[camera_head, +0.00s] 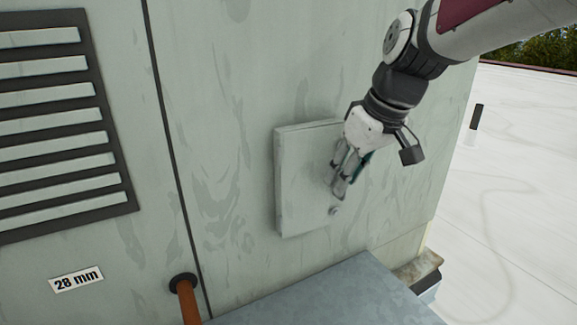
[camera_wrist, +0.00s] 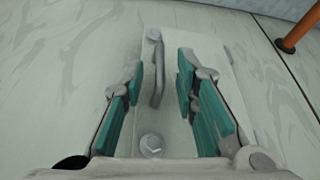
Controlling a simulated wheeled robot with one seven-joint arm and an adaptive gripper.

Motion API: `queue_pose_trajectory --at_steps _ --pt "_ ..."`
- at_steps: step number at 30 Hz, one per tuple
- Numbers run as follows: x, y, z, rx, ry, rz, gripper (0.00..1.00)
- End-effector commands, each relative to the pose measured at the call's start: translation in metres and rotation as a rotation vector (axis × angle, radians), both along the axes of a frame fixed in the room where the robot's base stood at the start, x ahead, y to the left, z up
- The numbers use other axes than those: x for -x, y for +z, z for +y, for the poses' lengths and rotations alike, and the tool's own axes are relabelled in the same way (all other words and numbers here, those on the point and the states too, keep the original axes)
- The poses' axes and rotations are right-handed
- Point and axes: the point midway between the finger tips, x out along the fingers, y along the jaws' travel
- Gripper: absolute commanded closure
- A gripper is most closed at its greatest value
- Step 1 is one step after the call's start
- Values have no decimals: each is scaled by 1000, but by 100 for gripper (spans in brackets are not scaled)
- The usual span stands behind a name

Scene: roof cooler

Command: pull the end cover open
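The end cover (camera_head: 300,180) is a pale, square-edged panel on the grey-green cabinet wall, and it looks flat against the wall. My gripper (camera_head: 340,182) is at the cover's right side. In the wrist view my gripper (camera_wrist: 160,73) is open, its teal-padded fingers on either side of the handle with a gap showing on both sides. The handle is mostly hidden by the fingers in the head view.
A louvred vent (camera_head: 55,125) and a "28 mm" label (camera_head: 76,279) are on the wall at left. An orange-brown pipe (camera_head: 188,302) and a grey metal top (camera_head: 330,297) lie below the cover. The pale roof (camera_head: 520,190) at right is mostly clear.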

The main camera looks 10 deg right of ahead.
Motion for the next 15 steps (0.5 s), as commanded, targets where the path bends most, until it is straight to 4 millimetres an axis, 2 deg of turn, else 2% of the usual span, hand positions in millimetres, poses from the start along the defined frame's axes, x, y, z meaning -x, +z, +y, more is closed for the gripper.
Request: queue_pose_trajectory --at_steps 4,13,15 --pt "-3 -8 1 0 -1 0 73" --pt "-4 -10 2 0 -1 0 73" --pt "-4 -10 2 0 -1 0 88"
